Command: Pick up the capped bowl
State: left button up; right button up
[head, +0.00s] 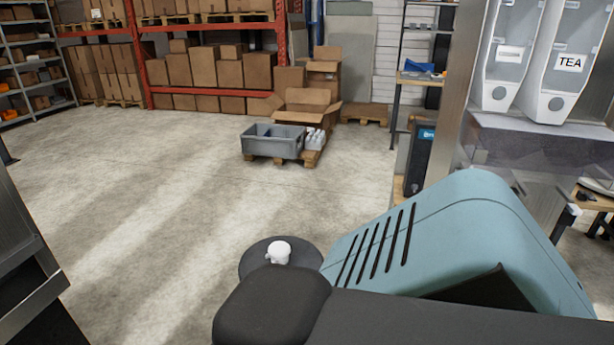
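I cannot make out a capped bowl in the head view. Neither of my grippers shows.
A grey crate (272,141) and an open cardboard box (307,104) sit on a pallet on the floor. Orange racking (282,35) with boxes stands behind. A metal-edged structure (25,255) stands at the left edge. The floor in the middle left is clear.

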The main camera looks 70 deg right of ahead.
aim_at(279, 252)
jog(key=z, duration=1.95)
